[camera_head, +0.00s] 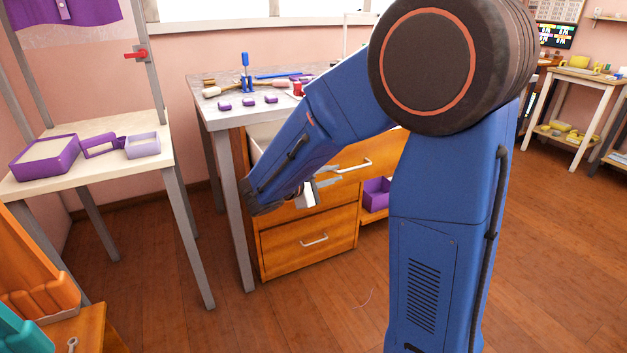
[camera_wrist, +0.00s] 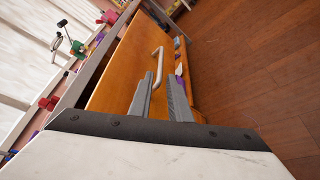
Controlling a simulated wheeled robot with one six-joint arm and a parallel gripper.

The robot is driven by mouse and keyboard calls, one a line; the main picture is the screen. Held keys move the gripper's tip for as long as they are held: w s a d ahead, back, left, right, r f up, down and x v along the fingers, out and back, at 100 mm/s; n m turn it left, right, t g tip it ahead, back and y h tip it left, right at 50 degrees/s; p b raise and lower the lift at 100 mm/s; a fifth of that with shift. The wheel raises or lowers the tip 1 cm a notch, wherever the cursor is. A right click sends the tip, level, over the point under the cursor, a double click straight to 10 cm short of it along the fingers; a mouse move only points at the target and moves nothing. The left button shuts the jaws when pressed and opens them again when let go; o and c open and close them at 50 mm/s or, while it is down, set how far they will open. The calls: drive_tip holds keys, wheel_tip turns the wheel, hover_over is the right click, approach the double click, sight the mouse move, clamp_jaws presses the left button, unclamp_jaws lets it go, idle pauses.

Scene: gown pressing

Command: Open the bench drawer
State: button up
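The bench (camera_head: 222,118) stands at the back left of centre in the head view. Its upper wooden drawer (camera_head: 382,150) has a pale bar handle (camera_head: 354,166). A light interior shows behind my arm at the left, so this drawer looks partly pulled out.
A lower drawer (camera_head: 285,246) with its own handle is shut. A purple bin (camera_head: 377,193) sits on a shelf to the right. Small purple blocks and tools lie on the bench top. A side table (camera_head: 90,180) stands at left. The floor in front is clear.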

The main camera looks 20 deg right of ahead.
drive_tip(key=v, duration=0.8)
idle(0.4)
drive_tip(key=s+d+f+m+g+y, duration=0.2)
drive_tip(key=s+d+m+y, duration=0.1)
drive_tip(key=s, duration=0.6)
drive_tip(key=s+d+f+m+g+y, duration=0.2)
drive_tip(key=s+d+m+y, duration=0.15)
drive_tip(key=s, duration=0.45)
drive_tip(key=s+a+m+t+y, duration=0.3)
drive_tip(key=s+a+m+y, duration=0.1)
drive_tip(key=s+a+y, duration=0.4)
drive_tip(key=shift+s, duration=0.95)
